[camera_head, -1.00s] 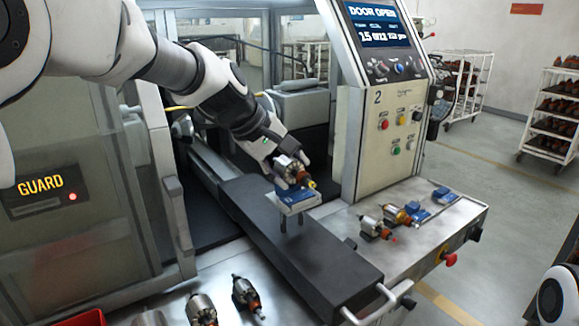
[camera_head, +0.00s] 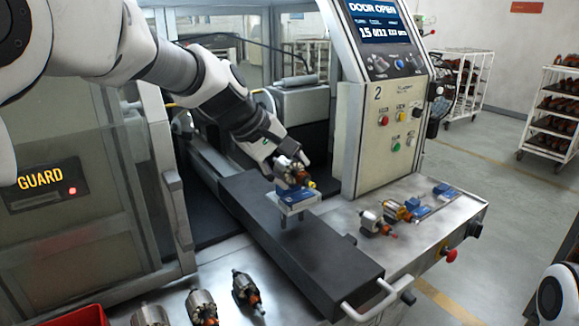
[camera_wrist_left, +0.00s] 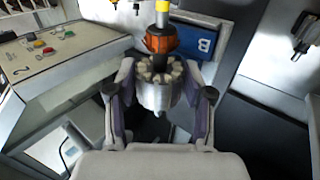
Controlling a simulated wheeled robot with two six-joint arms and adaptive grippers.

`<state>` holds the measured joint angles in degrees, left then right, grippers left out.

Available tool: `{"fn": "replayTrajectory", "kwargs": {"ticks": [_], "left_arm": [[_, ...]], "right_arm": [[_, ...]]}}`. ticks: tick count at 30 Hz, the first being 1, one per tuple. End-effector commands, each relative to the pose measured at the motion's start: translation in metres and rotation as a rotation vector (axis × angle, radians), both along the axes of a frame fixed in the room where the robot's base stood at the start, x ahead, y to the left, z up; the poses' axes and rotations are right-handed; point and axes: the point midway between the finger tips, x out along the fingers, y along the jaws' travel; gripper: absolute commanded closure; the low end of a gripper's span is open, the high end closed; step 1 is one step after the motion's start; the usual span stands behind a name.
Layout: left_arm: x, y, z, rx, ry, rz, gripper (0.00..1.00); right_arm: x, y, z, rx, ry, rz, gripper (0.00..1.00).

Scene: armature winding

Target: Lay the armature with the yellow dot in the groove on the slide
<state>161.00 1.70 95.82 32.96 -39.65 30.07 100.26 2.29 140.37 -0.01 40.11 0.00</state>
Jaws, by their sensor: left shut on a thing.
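My left gripper (camera_head: 291,165) is shut on an armature (camera_head: 287,175), held at its ridged silver core. The armature has an orange-brown winding and a yellow tip (camera_head: 311,184); in the left wrist view the armature (camera_wrist_left: 155,90) points away between the fingers, yellow end at the top. It is at the blue block (camera_head: 285,194) on a pale plate on the dark slide (camera_head: 325,255). The block, marked B, also shows in the left wrist view (camera_wrist_left: 205,43). The armature and fingers hide the groove; I cannot tell whether they touch. My right gripper is out of view.
Other armatures lie on the right ledge (camera_head: 370,222) beside blue blocks (camera_head: 445,193), and on the front table (camera_head: 246,288). A red bin (camera_head: 75,318) is at lower left. The control panel (camera_head: 390,130) stands right of the slide, the guard (camera_head: 80,200) to its left.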

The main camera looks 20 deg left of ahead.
Motion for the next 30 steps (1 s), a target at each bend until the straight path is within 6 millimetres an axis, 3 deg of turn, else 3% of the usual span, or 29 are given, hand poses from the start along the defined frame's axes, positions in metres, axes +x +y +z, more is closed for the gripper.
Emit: {"fn": "replayTrajectory", "kwargs": {"ticks": [1,4,5,6,7,17,30], "left_arm": [[-0.003,0.000,-0.010,0.003,0.021,-0.004,0.96],[-0.003,0.000,-0.010,0.003,0.021,-0.004,0.96],[-0.003,0.000,-0.010,0.003,0.021,-0.004,0.38],[-0.003,0.000,-0.010,0.003,0.021,-0.004,0.24],[-0.003,0.000,-0.010,0.003,0.021,-0.004,0.19],[-0.003,0.001,-0.003,0.001,0.012,-0.002,0.19],[-0.035,0.029,0.051,0.001,0.017,-0.001,0.19]], "right_arm": [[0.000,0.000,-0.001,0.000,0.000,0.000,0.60],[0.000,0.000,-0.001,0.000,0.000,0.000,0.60],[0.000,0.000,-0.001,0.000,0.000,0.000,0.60],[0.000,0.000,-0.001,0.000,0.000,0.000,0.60],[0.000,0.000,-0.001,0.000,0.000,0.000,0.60],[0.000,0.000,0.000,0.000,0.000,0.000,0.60],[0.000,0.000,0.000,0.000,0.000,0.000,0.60]]}}
